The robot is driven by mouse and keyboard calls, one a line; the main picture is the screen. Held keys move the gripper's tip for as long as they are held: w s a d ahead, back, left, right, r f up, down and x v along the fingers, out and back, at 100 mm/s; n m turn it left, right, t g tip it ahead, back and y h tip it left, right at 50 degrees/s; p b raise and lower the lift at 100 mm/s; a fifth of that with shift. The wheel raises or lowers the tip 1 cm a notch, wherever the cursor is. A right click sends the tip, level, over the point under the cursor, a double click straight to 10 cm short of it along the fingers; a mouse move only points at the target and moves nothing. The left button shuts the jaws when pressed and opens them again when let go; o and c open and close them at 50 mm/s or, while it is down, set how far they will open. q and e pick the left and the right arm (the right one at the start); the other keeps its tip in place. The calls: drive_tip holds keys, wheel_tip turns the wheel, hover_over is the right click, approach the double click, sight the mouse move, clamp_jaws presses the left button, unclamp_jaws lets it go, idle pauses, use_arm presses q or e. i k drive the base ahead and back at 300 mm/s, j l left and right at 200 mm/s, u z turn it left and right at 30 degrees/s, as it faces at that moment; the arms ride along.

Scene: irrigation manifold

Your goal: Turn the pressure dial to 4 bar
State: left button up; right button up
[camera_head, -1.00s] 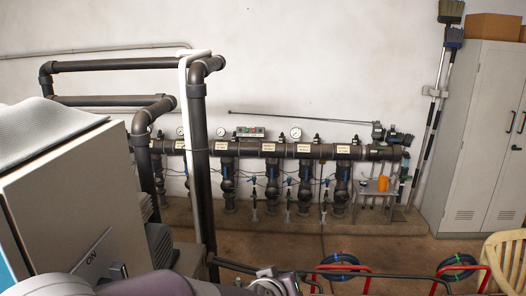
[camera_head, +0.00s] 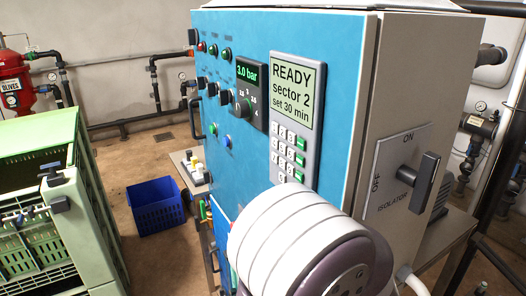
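The pressure dial (camera_head: 243,107) is a small round knob on a dark panel on the blue front of the control cabinet (camera_head: 290,35). Numbers ring it; the legible ones include 3 and 4. The green readout (camera_head: 247,72) above it shows 3.0 bar. Its exact pointer direction is too small to tell. A white and purple link of my arm covers the lower front of the cabinet, below the keypad. Neither of my grippers shows, and nothing visible touches the dial.
A grey screen (camera_head: 292,90) reads READY, sector 2, set 30 min, above a keypad (camera_head: 288,155). An isolator handle (camera_head: 424,182) sticks out from the cabinet side. A green crate (camera_head: 100,215) and a blue basket (camera_head: 157,207) stand left, with bare floor between.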

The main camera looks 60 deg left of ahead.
sight(242, 110)
drive_tip(key=k+u, duration=0.15)
drive_tip(key=u, duration=0.35)
drive_tip(key=k+u, duration=0.2)
drive_tip(key=u, duration=0.3)
drive_tip(key=k+j+u, duration=0.1)
drive_tip(key=u, duration=0.35)
drive_tip(key=i+u, duration=0.4)
